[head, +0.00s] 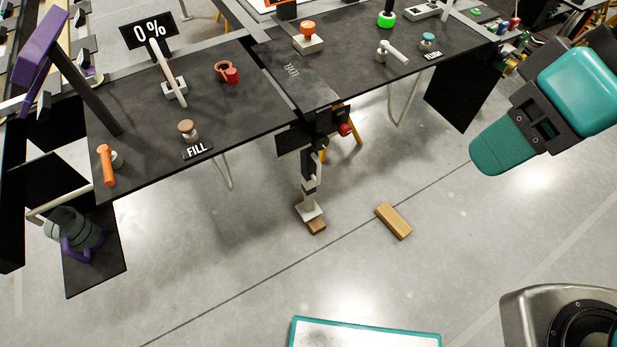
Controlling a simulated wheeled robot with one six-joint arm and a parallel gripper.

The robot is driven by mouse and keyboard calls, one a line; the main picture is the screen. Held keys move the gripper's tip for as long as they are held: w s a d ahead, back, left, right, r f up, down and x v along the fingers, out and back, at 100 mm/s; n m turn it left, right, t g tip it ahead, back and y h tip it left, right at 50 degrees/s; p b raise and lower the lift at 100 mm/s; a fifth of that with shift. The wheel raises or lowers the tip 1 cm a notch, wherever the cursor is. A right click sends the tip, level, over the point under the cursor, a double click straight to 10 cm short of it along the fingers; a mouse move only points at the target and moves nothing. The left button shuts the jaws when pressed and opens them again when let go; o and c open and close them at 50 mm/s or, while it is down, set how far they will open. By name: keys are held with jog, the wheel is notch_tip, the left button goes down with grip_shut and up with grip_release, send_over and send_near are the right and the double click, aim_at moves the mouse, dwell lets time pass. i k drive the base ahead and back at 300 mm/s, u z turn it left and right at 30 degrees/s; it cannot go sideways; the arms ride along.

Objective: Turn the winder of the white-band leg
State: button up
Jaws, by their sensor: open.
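A leg (310,185) hangs below the chassis deck in the middle of the head view. It has dark upper parts and a pale section lower down. Its pale foot plate (309,210) sits over a small wooden block (317,227) on the floor; I cannot tell whether they touch. I cannot make out a separate white band or a winder on it. A small red part (345,129) shows at the deck edge beside the leg's top. My gripper's fingertips are not in view; only teal and black parts of my arm show at the right.
A loose wooden block (393,221) lies on the floor right of the leg. The dark deck (240,115) carries several fittings and a FILL label (197,150). A teal-edged white panel (365,335) is at the bottom. Floor between block and panel is clear.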

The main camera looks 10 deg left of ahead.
aim_at(319, 141)
jog(key=u, duration=0.7)
jog(key=k, duration=0.5)
jog(key=z, duration=0.8)
